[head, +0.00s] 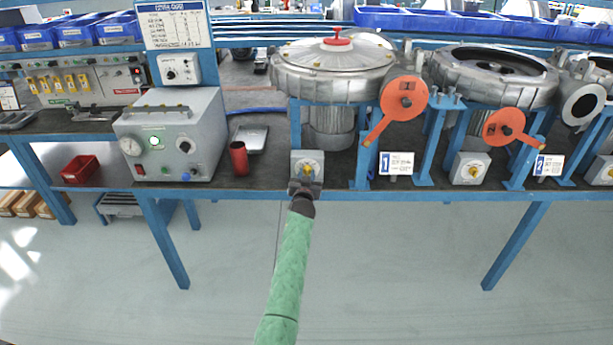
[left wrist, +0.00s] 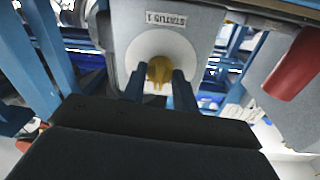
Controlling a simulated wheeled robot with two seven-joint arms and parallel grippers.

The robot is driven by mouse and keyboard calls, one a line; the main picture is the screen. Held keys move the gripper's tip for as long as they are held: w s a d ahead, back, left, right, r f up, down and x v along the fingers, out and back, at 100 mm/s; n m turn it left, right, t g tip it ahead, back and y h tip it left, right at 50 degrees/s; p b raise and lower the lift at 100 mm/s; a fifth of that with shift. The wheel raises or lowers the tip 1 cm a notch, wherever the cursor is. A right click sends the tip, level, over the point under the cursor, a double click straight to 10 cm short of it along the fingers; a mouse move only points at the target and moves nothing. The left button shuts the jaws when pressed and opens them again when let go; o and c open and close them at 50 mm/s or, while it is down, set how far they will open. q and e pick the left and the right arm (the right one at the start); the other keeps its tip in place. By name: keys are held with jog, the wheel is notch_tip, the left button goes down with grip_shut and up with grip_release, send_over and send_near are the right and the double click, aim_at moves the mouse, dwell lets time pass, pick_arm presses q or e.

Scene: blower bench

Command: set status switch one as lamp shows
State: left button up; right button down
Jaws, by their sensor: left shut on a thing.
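The status switch one (head: 308,168) is a grey box with a yellow knob on the bench front, below the left blower. In the left wrist view its label reads STATUS 1, and its yellow knob (left wrist: 160,68) sits on a round white plate. My left gripper (head: 304,187) reaches up to it from below. In the left wrist view, the fingers of my left gripper (left wrist: 157,86) are shut on the knob, one on each side. A green lamp (head: 155,142) is lit on the grey test box. My right gripper is not in view.
The grey test box (head: 203,129) and a red cylinder (head: 238,158) stand left of the switch. The left blower (head: 332,70) with its orange lever plate (head: 404,96) is above and right. A second switch box (head: 470,168) sits further right. Open floor lies in front.

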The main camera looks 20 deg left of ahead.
pick_arm(q)
jog(key=m, duration=0.3)
jog(key=shift+b, duration=0.35)
jog(key=m, duration=0.2)
jog(key=shift+m, duration=1.5)
jog(key=shift+g, duration=0.3)
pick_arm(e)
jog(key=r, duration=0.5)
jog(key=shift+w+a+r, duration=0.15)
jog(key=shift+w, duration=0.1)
pick_arm(q)
jog(key=shift+m, duration=0.4)
jog(key=o, duration=1)
jog(key=shift+s+b, duration=0.15)
jog(key=shift+b, duration=0.15)
